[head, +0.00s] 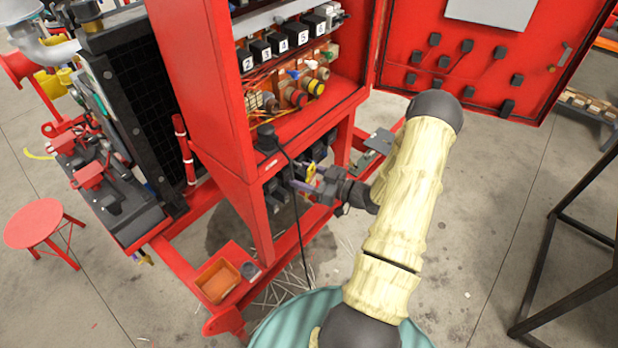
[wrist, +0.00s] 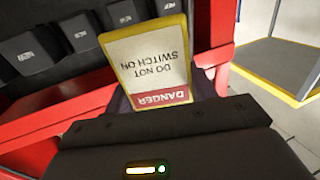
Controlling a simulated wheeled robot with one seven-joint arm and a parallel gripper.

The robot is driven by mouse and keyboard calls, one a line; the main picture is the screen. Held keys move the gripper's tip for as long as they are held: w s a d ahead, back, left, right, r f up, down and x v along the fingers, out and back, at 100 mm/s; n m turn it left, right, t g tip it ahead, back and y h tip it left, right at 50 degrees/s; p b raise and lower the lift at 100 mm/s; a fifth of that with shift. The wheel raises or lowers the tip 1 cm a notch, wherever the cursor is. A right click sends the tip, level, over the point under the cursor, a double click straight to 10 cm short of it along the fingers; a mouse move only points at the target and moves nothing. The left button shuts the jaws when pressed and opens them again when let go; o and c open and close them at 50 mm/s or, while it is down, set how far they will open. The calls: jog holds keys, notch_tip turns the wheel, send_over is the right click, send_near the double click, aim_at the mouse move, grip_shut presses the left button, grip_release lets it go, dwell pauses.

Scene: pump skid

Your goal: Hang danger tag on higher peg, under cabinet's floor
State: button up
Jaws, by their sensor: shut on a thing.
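The danger tag (wrist: 148,62) is a yellow-edged white card with a red DANGER band. It reads upside down in the wrist view, and its lower edge goes behind my gripper's dark body. In the head view the tag (head: 311,172) is a small yellow patch at the gripper's tip. My gripper (head: 312,184) is shut on the tag, beside the opening below the red cabinet's floor (head: 300,140). In the wrist view my gripper (wrist: 165,108) hides the grip itself. I cannot make out either peg in these views.
Black labelled boxes (wrist: 88,32) stand in a row behind the tag in the wrist view. A red upright (wrist: 215,30) is close at its right. A black cable (head: 298,215) hangs before the cabinet. The open red cabinet door (head: 480,75) is at upper right.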

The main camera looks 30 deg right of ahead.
jog(key=shift+w+a+f+b, duration=0.25)
jog(key=shift+w+a, duration=0.1)
jog(key=shift+w, duration=0.55)
jog(key=shift+w+a+f+b, duration=0.2)
jog(key=shift+w+a+b, duration=0.1)
jog(key=shift+w, duration=0.55)
jog(key=shift+w+a+f+b, duration=0.25)
jog(key=shift+w+a, duration=0.1)
jog(key=shift+w, duration=0.55)
jog(key=o, duration=1.1)
jog(key=shift+c, duration=0.2)
jog(key=shift+d, duration=0.1)
jog(key=b+v, duration=0.5)
jog(key=v, duration=1.2)
jog(key=shift+s, duration=0.2)
jog(key=shift+r, duration=0.1)
